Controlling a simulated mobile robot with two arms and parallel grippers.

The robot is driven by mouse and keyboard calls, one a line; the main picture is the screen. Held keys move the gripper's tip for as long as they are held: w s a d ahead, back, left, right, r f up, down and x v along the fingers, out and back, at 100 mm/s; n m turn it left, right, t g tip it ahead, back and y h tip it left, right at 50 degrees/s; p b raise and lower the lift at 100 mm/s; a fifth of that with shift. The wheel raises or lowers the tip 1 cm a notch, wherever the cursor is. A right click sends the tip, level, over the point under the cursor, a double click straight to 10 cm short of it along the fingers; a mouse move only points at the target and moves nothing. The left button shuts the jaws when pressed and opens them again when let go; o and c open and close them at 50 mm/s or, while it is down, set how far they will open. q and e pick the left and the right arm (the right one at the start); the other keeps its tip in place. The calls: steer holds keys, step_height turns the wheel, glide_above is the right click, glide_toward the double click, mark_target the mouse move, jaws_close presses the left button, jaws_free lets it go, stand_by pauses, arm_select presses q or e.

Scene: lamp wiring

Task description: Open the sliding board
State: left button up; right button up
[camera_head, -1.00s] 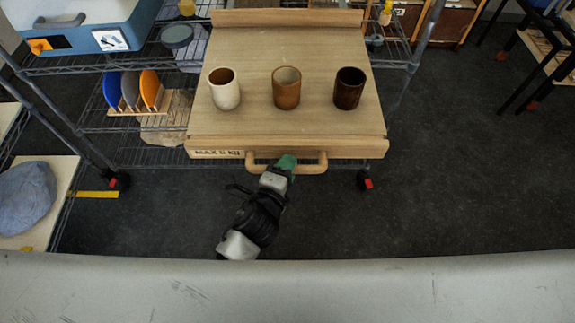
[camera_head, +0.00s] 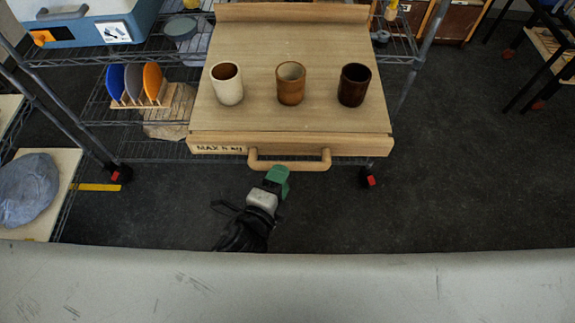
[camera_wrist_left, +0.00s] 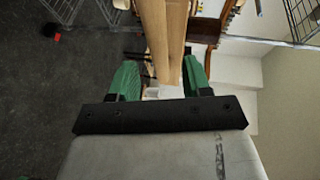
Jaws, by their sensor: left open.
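The sliding board (camera_head: 290,45) is a light wooden panel on a wire shelf rack, pulled out toward me, with a wooden bar handle (camera_head: 290,163) on its front edge. Three cups stand upright on it: a cream one (camera_head: 227,88), a brown one (camera_head: 290,85) and a dark brown one (camera_head: 354,86). My left gripper (camera_head: 277,176) has green fingertips and is just in front of the handle's left part. In the left wrist view, the green fingers (camera_wrist_left: 162,78) are apart, with wood showing beyond and between them. My right gripper is not in view.
A rack of coloured discs (camera_head: 137,84) and a blue-and-white box (camera_head: 85,25) are on the shelves at left. A blue cloth item (camera_head: 28,188) lies on a board at far left. The dark floor (camera_head: 460,180) at right is clear.

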arm_select(q)
steer(key=shift+v, duration=2.3)
steer(key=s+a+f+n+g+y, duration=0.1)
steer(key=s+a+f+n+g, duration=0.15)
steer(key=f, duration=0.75)
steer(key=s+a+f+n+g+y, duration=0.1)
steer(key=a+f+n+g+y, duration=0.15)
steer(key=f, duration=0.65)
steer(key=s+a+f+n+g, duration=0.2)
steer(key=a+f+n, duration=0.15)
steer(key=f, duration=0.65)
steer(key=s+a+f+n+g+y, duration=0.1)
steer(key=s+a+f+n+g, duration=0.2)
steer(key=s, duration=0.7)
steer(key=s+a+f+n+g+y, duration=0.1)
steer(key=s+a+f+n+g, duration=0.2)
steer(key=s+a+f+n, duration=0.4)
steer(key=s+f, duration=0.3)
steer(key=f, duration=0.2)
steer(key=shift+s+a+f+n+g+y, duration=0.2)
steer(key=shift+a+f+n+g+y, duration=0.1)
steer(key=shift+a+n+y, duration=0.1)
steer(key=shift+r, duration=0.1)
